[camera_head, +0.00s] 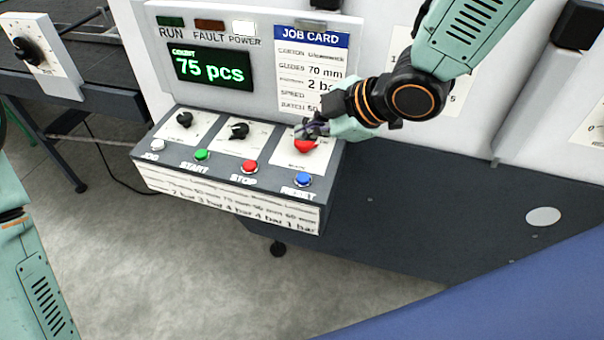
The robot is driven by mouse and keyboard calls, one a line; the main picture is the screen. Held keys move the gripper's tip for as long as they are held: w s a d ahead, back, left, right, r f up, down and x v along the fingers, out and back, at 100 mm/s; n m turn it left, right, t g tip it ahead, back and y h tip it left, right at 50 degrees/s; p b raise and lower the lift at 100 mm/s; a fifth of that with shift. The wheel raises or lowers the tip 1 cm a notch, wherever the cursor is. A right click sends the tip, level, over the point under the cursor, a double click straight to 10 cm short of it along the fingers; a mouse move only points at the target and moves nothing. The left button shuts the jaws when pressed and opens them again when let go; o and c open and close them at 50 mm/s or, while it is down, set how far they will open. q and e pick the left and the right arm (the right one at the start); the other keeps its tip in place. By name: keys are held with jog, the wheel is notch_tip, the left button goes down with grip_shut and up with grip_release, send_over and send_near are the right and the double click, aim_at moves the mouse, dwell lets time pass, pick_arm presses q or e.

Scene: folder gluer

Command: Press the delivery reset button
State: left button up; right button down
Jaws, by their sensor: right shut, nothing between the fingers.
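The control panel (222,168) juts out from the machine front and carries a row of buttons. The blue button (303,179) at the right end of the row has a label that appears to read RESET. My right gripper (310,131) is shut and empty, reaching in from the upper right. Its fingertips are just above or at a larger red button (305,147), behind the blue button in the picture; I cannot tell whether they touch it. The blue button is uncovered, apart from the fingers. Part of my left arm shows at the left edge, its gripper out of view.
The row also has a white JOG button (158,144), a green START button (201,154) and a red STOP button (249,166). Two black knobs (239,130) sit behind them. A display (211,67) reads 75 pcs, beside a job card (312,65).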

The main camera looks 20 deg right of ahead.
jog(key=b, duration=0.7)
send_over(307, 178)
jog(key=f, duration=0.7)
jog(key=shift+s+a+f, duration=0.15)
jog(key=shift+s, duration=0.05)
jog(key=shift+f+b, duration=0.4)
jog(key=shift+b, duration=0.05)
jog(key=shift+w+d+f, duration=0.2)
jog(key=shift+f, duration=0.2)
jog(key=shift+s+a+r, duration=0.15)
